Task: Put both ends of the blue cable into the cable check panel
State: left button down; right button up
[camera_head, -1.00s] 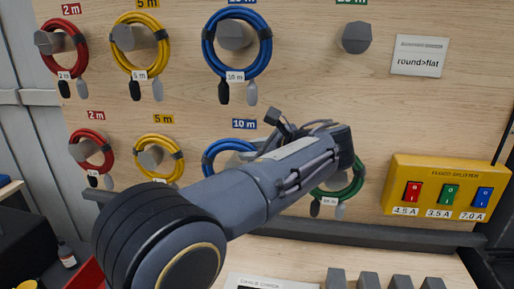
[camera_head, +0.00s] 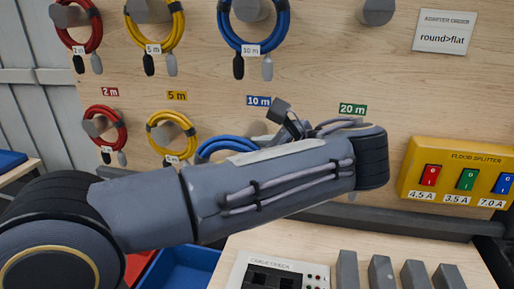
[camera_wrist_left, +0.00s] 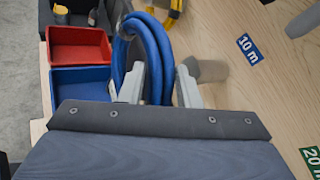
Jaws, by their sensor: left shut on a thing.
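A blue cable coil (camera_head: 226,143) hangs in the lower row under a 10 m label, partly hidden behind my left forearm. In the left wrist view my left gripper (camera_wrist_left: 160,88) is shut on this blue cable (camera_wrist_left: 150,45), with a finger on each side of the strands. The coil is beside its grey peg (camera_wrist_left: 208,70); I cannot tell whether it still hangs on it. Its ends are hidden. The cable check panel (camera_head: 243,273) lies on the bench at the bottom, partly cut off. My right gripper is not in view.
Another blue coil (camera_head: 282,32) hangs above, with red coils (camera_head: 122,130) and yellow coils (camera_head: 191,130) to the left. A yellow flood splitter (camera_head: 445,186) is at right. Several grey blocks (camera_head: 382,273) stand beside the panel. Blue (camera_wrist_left: 78,90) and red (camera_wrist_left: 80,48) bins sit lower left.

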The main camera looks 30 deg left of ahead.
pick_arm(q)
jog(key=w+a+p, duration=0.2)
jog(key=w+p, duration=0.3)
jog(key=w, duration=0.4)
jog(key=shift+w+a+f, duration=0.25)
jog(key=shift+w, duration=0.15)
dwell(3.0)
jog(key=w+a+p, duration=0.2)
jog(key=w+p, duration=0.3)
jog(key=w, duration=0.2)
jog(key=shift+w+f+p, duration=0.35)
jog(key=shift+w+p, duration=0.05)
dwell(2.2)
jog(key=shift+s, duration=0.15)
